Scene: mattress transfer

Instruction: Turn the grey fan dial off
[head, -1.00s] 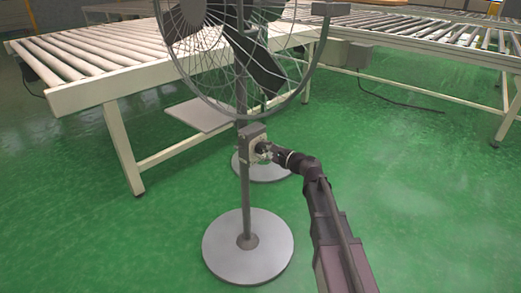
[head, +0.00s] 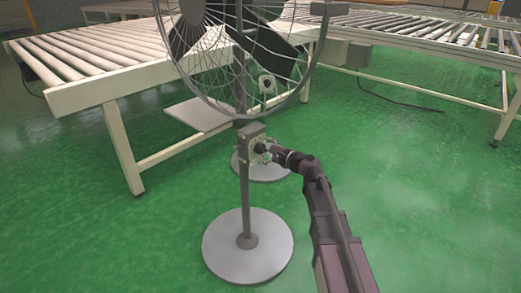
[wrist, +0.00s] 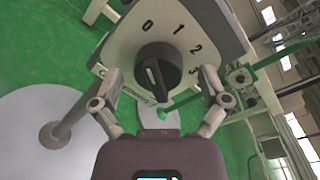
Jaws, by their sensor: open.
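The fan's control box (head: 252,148) is on the pole of the front fan. In the wrist view its pale plate (wrist: 118,45) carries the numbers 0, 1, 2 and 3. The dial (wrist: 158,70) shows there as a dark knob with a white mark; I cannot tell which number it is set to. My gripper (wrist: 160,78) is open, with one finger on each side of the dial; gaps show between the fingers and the knob. In the head view my gripper (head: 268,151) is at the box's right side and partly hides the dial.
The fan's wire cage (head: 220,105) is just above the box, and its round grey base (head: 248,246) stands on the green floor. A second base (head: 262,170) and another control box (head: 267,83) show behind. Roller conveyors (head: 85,92) stand at the back.

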